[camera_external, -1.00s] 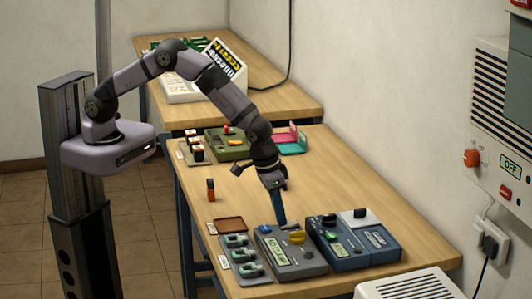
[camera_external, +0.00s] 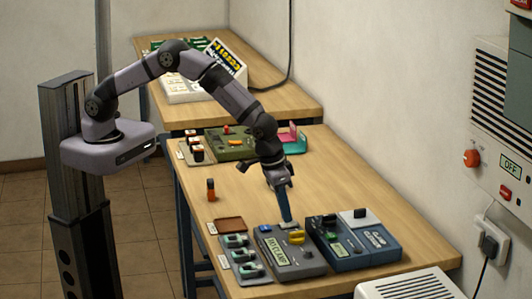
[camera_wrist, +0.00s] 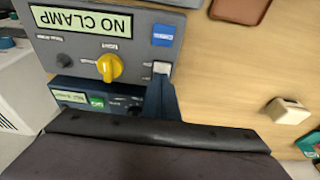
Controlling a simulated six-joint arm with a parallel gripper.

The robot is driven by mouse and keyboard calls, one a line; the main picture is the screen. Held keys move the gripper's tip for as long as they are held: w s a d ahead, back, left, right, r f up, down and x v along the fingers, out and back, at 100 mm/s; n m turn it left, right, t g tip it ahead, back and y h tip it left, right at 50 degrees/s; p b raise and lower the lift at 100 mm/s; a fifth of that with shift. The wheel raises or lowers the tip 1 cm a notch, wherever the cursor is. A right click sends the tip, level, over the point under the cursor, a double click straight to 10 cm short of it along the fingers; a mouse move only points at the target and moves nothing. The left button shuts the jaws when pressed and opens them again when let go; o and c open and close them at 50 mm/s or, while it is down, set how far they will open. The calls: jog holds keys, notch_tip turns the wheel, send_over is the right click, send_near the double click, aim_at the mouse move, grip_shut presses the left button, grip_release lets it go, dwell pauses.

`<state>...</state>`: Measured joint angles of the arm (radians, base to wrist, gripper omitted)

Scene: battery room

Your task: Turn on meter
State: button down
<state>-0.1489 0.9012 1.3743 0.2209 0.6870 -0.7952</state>
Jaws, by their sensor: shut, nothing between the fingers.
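The grey meter (camera_external: 291,262) stands on the near table in the external view. Its lit display (camera_wrist: 92,21) reads NO CLAMP upside down in the wrist view. A yellow knob (camera_wrist: 110,68) and a blue label (camera_wrist: 163,35) are on its face. A pale switch (camera_wrist: 161,68) sits at the meter's edge. My gripper (camera_external: 287,221) is shut and empty, pointing down at the pale switch. In the wrist view its fingertip (camera_wrist: 163,77) is right by the switch; I cannot tell if they touch.
A blue-grey device (camera_external: 352,245) stands close on the right of the meter. A tray of clamps (camera_external: 240,258) and a brown tray (camera_external: 229,226) are on its left.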

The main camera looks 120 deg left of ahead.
jog(key=p+v, duration=0.1)
jog(key=v, duration=0.1)
jog(key=p+v, duration=0.1)
jog(key=v, duration=0.1)
jog(key=shift+w+a+r+p, duration=0.15)
jog(key=shift+w+r+p, duration=0.05)
jog(key=shift+r+p, duration=0.2)
jog(key=shift+s+d+r+b, duration=0.15)
jog(key=shift+d+b, duration=0.05)
jog(key=shift+b, duration=0.45)
notch_tip(320, 180, up, 8)
jog(key=b, duration=0.3)
send_over(283, 225)
jog(key=s+d, duration=0.3)
jog(key=shift+s, duration=0.2)
